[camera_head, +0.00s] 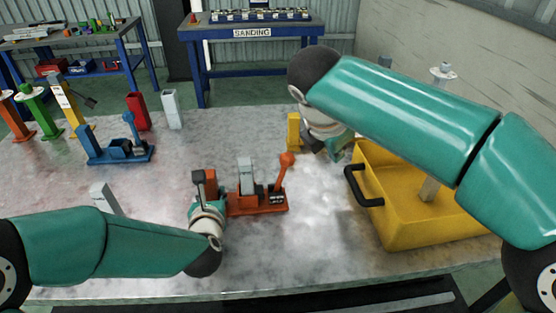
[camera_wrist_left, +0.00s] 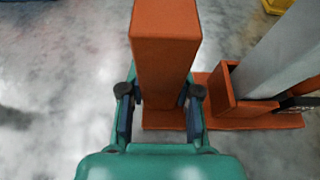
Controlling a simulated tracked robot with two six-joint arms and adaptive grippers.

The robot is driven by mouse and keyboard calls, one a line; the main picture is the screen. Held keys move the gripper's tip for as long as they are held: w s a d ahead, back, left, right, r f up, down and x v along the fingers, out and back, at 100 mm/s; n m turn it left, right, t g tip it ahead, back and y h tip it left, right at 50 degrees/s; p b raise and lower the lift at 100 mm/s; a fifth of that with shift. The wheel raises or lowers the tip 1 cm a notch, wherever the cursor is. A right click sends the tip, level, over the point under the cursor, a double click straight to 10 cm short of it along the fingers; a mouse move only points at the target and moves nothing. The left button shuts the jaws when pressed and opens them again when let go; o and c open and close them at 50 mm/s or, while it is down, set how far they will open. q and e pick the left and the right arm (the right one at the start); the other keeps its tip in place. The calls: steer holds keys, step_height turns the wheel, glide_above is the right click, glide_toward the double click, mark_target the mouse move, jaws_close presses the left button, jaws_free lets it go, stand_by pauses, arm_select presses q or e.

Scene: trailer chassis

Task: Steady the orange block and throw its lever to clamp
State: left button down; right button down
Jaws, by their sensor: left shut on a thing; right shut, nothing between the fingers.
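The orange block (camera_head: 258,203) stands on the grey table, with an upright orange post at its left end and a grey bar standing in its socket. Its lever (camera_head: 287,159), with a round orange knob, rises at the right end, leaning slightly right. My left gripper (camera_head: 200,181) is shut on the post; in the left wrist view its fingers (camera_wrist_left: 161,100) sit on both sides of the orange post (camera_wrist_left: 166,55). My right gripper (camera_head: 330,151) is shut and empty, up and to the right of the knob and apart from it. Its fingertips are partly hidden by its wrist.
A yellow bin (camera_head: 400,232) with a black handle stands right, under my right arm. A small yellow block (camera_head: 293,131) is beside my right gripper. A blue lever block (camera_head: 120,152) stands back left, near red (camera_head: 138,111) and white (camera_head: 172,109) pieces. The table's front middle is clear.

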steer(key=s+a+r+n, duration=0.1)
steer(key=s+a+r, duration=0.1)
steer(key=a, duration=0.5)
steer(key=s+a+r+n+t+y, duration=0.1)
steer(key=s+a+r, duration=0.2)
steer(key=a, duration=0.5)
steer(key=shift+s+a+r+n+t, duration=0.2)
steer(key=shift+n+t, duration=0.1)
steer(key=shift+n, duration=0.1)
glide_toward(283, 167)
step_height(283, 167, down, 3)
steer(key=a, duration=0.1)
steer(key=shift+w+d+f, duration=0.3)
steer(key=shift+w+d, duration=0.2)
steer(key=shift+w, duration=0.1)
steer(key=shift+w+d+f, duration=0.3)
steer(key=shift+w+d, duration=0.2)
steer(key=shift+w, duration=0.15)
steer(key=shift+d+y, duration=0.15)
steer(key=shift+y, duration=0.15)
